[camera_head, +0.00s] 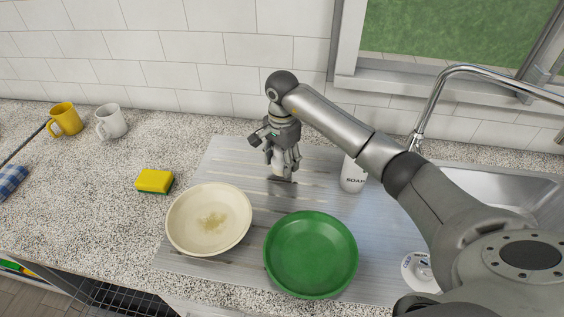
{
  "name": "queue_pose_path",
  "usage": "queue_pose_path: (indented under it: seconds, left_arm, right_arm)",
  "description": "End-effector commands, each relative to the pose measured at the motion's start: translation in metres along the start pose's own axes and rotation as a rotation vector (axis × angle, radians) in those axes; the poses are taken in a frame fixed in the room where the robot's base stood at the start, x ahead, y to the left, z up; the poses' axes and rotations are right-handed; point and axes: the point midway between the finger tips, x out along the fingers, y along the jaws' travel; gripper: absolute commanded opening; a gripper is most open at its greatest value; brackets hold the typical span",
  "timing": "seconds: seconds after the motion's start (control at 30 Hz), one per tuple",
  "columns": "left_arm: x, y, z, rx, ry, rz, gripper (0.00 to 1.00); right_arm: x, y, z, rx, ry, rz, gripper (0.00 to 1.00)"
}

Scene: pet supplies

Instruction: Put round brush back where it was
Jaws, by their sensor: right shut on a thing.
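My right gripper (282,168) reaches down over the ribbed metal drainboard, its arm coming in from the right. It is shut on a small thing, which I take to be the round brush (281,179). Only a pale bit between the fingers and a dark low edge show; the rest is hidden by the fingers. The brush is at or just above the drainboard surface; I cannot tell whether it touches. It is left of the white soap bottle and behind the two plates. My left gripper is not in view.
On the drainboard (220,160) are a cream stained plate (205,240), a green plate (311,255) and a soap bottle (352,176). A yellow sponge (155,180) and two mugs (66,119) (111,122) stand left. A sink (500,190) with a tap (432,100) is right.

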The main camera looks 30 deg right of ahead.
Motion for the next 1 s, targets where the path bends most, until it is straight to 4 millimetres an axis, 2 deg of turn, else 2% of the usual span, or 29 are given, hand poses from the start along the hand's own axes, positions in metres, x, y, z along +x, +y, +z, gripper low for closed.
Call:
queue_pose_path:
  seconds: [0.03,0.13,0.57,0.6,0.73,1.0]
  left_arm:
    - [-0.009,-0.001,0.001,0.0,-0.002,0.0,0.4]
    - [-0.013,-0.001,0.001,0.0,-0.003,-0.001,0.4]
    - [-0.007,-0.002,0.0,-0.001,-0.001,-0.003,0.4]
    - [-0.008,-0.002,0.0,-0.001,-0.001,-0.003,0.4]
    - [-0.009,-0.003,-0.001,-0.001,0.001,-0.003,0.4]
    - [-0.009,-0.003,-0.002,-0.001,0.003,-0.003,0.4]
  right_arm:
    - [0.004,0.001,0.002,0.0,-0.004,0.004,0.25]
    - [0.014,0.001,0.001,0.0,-0.003,0.002,0.25]
    - [0.024,0.001,0.0,0.0,0.001,0.0,0.25]
    - [0.022,0.001,0.0,0.0,0.0,0.0,0.55]
    - [0.022,0.001,0.0,0.0,0.0,0.0,0.71]
    - [0.022,0.001,0.001,-0.001,0.0,0.0,0.72]
